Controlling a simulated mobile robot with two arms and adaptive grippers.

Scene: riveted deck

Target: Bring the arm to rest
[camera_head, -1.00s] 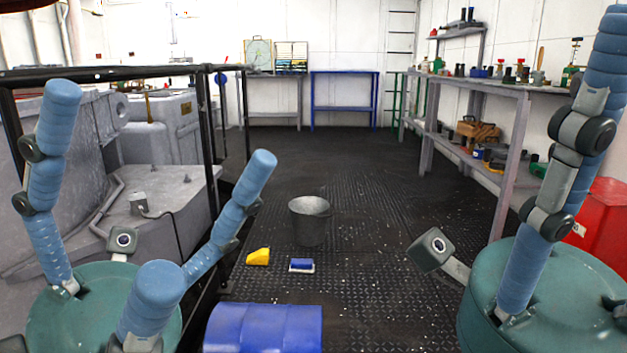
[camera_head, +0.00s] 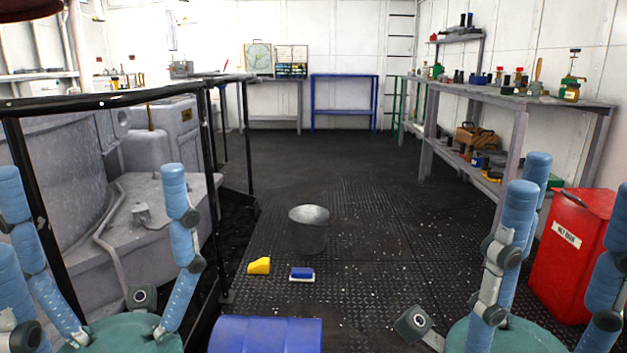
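My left arm shows as blue-sleeved links at the lower left. My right arm shows as blue-sleeved links at the lower right. Both arms are low and close to my body. No gripper fingers can be made out in this view, and I see nothing held. The grippers seem to be below or outside the picture.
A grey bucket (camera_head: 309,231) stands on the dark deck, with a yellow block (camera_head: 259,266) and a blue brush-like item (camera_head: 301,274) nearer. A blue drum (camera_head: 265,335) is at the front. A black railing (camera_head: 130,97) runs left; a red bin (camera_head: 572,250) and shelves (camera_head: 520,100) stand right.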

